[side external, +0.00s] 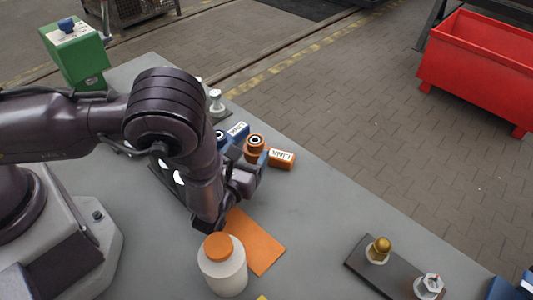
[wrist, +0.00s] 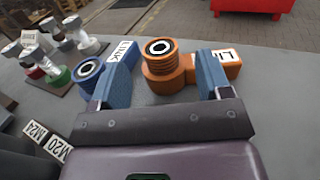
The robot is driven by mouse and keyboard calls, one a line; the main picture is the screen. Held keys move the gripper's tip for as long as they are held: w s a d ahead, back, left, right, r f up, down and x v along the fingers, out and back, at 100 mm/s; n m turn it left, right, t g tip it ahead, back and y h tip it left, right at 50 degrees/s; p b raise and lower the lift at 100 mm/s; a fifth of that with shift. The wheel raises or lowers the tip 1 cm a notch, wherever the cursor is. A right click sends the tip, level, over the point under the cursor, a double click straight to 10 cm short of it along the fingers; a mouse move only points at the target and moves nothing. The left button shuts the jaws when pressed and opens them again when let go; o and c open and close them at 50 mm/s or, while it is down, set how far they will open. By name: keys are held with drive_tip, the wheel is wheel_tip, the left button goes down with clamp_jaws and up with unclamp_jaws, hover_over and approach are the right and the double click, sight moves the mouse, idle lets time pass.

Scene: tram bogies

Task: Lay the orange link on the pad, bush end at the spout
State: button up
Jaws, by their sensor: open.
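The orange link (side external: 282,158) lies on the grey bench, its round bush end (side external: 256,142) to the left and its labelled block to the right. In the wrist view, the orange link (wrist: 164,78) shows its bush between and beyond my fingers, and my right finger covers part of its body. My gripper (wrist: 165,78) is open and holds nothing; in the side view it is beside the links, partly hidden by my wrist. The flat orange pad (side external: 263,249) is bare where visible, partly hidden by my arm and a white bottle (side external: 223,273) with an orange cap. I cannot make out a spout.
A blue link (side external: 238,131) lies close left of the orange one; it also shows behind my left finger (wrist: 88,73). Bolts on a dark plate (wrist: 60,48) stand at the left.

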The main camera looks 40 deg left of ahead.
sight(252, 146)
drive_tip(key=shift+x, duration=2.4)
drive_tip(key=shift+r, duration=0.1)
clamp_jaws()
